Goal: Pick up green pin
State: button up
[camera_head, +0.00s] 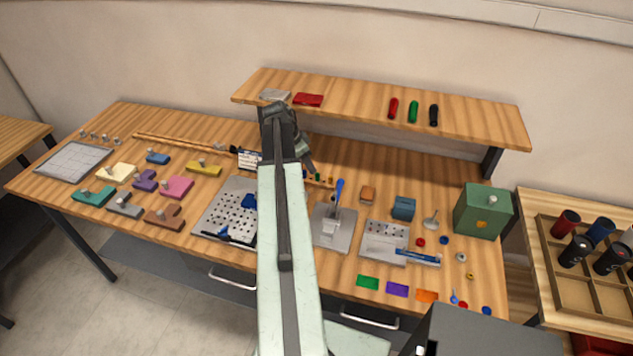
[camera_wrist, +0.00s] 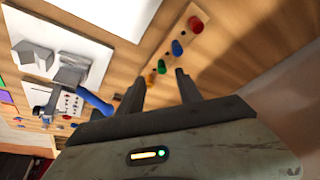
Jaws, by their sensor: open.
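The green pin (camera_wrist: 161,67) stands in a wooden strip (camera_wrist: 184,22) in a row with a red pin (camera_wrist: 196,24), a blue pin (camera_wrist: 177,48) and an orange pin (camera_wrist: 151,79). My gripper (camera_wrist: 159,75) is open and empty. In the wrist view the green pin shows between its two fingertips, beyond them; I cannot tell the exact gap. In the head view my gripper (camera_head: 313,173) is low over the strip, and the green pin (camera_head: 318,177) shows just by its fingertips. My arm hides part of the strip there.
A shelf (camera_head: 470,124) overhangs the back of the table, with red, green and black cylinders on it. A grey plate with a blue-handled clamp (camera_head: 338,192) stands in front of the strip. A perforated plate (camera_head: 219,205) lies left of my arm.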

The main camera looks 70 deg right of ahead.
aim_at(317, 174)
jog(key=b+x, duration=0.1)
jog(key=x, duration=0.1)
jog(key=shift+s+d+f, duration=0.2)
jog(key=shift+s+f, duration=0.05)
jog(key=shift+r, duration=0.1)
jog(key=b+x, duration=0.5)
jog(key=shift+d, duration=0.3)
grip_shut()
